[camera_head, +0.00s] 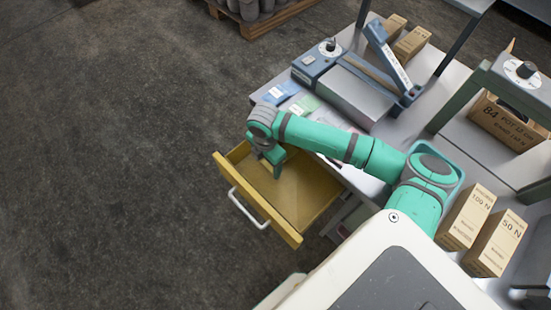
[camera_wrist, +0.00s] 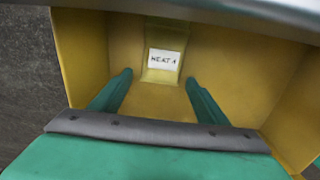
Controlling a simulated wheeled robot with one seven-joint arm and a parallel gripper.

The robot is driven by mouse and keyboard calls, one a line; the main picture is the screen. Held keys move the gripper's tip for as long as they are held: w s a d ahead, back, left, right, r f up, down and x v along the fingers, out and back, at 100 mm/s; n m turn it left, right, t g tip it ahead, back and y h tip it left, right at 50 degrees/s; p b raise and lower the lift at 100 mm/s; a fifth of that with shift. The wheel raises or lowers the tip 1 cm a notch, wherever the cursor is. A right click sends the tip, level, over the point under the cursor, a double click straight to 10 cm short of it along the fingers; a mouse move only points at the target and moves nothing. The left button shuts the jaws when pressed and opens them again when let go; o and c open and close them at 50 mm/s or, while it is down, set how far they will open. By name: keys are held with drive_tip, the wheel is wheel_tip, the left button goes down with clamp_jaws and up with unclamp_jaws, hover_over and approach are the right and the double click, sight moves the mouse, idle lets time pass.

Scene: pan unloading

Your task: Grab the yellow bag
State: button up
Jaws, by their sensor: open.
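The yellow bag (camera_wrist: 163,76) stands at the far wall inside the drawer in the wrist view, with a white, hand-lettered label. I cannot make it out in the head view, where my arm covers part of the drawer. The pulled-out yellow drawer (camera_head: 270,219) has a white handle on its front. My gripper (camera_head: 276,168) points down into the drawer. In the wrist view my gripper (camera_wrist: 158,79) is open and empty. Its two fingers are apart, one on each side below the bag, which lies ahead of the gap between them. I cannot tell whether they touch it.
The table (camera_head: 357,178) stands right above the drawer, its edge close to my arm. A blue-grey sealing device (camera_head: 355,93), flat coloured packets (camera_head: 283,90) and cardboard boxes (camera_head: 466,215) are on it. The drawer's side walls flank my gripper. Floor at the left is clear.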

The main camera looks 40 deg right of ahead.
drive_tip(key=c, duration=1.2)
drive_tip(key=shift+r, duration=0.15)
